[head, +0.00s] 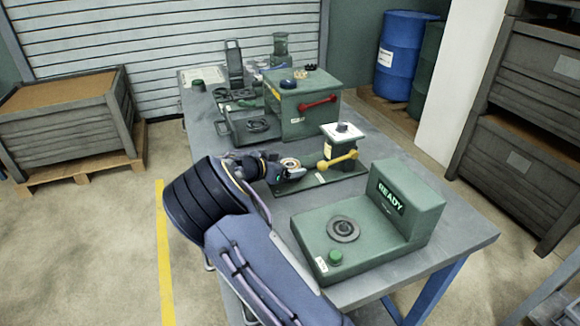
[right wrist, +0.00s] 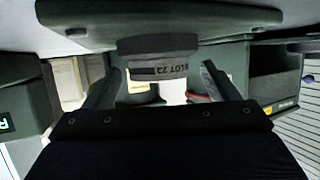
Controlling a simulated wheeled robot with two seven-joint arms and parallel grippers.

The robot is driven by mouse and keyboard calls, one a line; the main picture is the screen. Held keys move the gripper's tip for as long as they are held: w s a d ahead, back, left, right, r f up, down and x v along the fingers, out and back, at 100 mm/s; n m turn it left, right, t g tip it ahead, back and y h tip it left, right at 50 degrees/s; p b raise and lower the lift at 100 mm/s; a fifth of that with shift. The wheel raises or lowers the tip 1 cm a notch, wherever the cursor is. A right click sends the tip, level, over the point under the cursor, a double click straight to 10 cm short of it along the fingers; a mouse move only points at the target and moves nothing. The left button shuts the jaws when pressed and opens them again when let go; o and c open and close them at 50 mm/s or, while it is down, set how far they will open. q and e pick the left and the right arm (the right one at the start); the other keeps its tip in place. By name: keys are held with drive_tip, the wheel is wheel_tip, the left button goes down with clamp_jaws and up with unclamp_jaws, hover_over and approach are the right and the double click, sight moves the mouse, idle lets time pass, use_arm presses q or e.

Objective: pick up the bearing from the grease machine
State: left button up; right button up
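The bearing (head: 290,163) is a small pale ring on the green base of the grease machine (head: 335,165), which has a yellow handle. In the right wrist view the bearing (right wrist: 160,60) is a dark ring marked "LOT 72", straight ahead. My right gripper (head: 290,174) is close beside the bearing. In the right wrist view its fingers (right wrist: 162,75) stand wide apart on either side of the bearing's near face, with what looks like a narrow gap at each side. My left gripper is not in view.
A green machine with a "READY" display (head: 392,203) stands at the near right of the workbench (head: 455,228). A green machine with a red handle (head: 305,112) stands behind the grease machine.

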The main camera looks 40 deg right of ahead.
drive_tip(key=c, duration=1.1)
drive_tip(key=shift+c, duration=0.2)
